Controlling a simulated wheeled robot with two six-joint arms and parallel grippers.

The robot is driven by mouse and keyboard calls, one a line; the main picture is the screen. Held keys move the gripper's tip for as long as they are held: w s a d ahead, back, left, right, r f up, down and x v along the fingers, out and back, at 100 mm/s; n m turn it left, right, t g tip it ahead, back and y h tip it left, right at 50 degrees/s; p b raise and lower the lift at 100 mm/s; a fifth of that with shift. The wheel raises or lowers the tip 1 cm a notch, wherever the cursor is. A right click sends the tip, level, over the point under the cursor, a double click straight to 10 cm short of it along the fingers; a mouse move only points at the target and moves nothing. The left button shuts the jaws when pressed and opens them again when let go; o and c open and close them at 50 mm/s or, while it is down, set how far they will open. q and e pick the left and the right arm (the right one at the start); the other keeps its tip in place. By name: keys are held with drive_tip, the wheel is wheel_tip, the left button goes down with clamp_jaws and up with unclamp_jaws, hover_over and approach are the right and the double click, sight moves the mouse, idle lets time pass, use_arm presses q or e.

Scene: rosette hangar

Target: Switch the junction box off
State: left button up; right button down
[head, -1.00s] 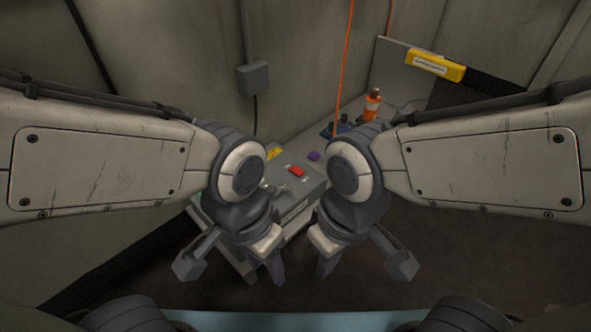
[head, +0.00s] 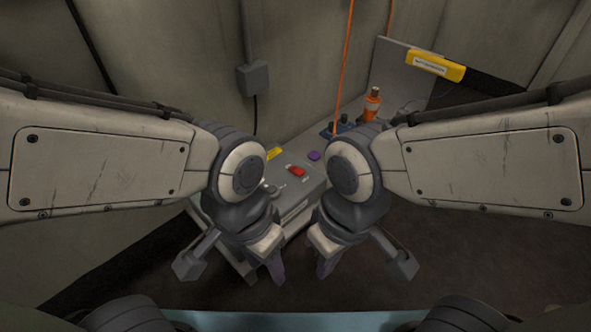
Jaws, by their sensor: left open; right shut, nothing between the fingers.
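The junction box (head: 295,200) is a grey box on the bench between my two arms, partly hidden by them. A red switch (head: 296,171) sits on its top face, with small pale markings near it that are too small to read. My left gripper (head: 268,276) is open and empty, in front of the box and to the left. My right gripper (head: 325,268) is shut and empty, in front of the box and to the right. Both hang with fingers downward, apart from the switch.
A yellow label (head: 274,153) and a purple object (head: 314,156) lie behind the switch. An orange bottle (head: 372,104), a blue item (head: 342,127) and an orange cable (head: 344,60) are further back. A grey wall box (head: 252,79) hangs on the left wall. Dark floor is clear at right.

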wheel_tip(320, 180, up, 24)
drive_tip(key=p, duration=2.4)
drive_tip(key=shift+r, duration=0.1)
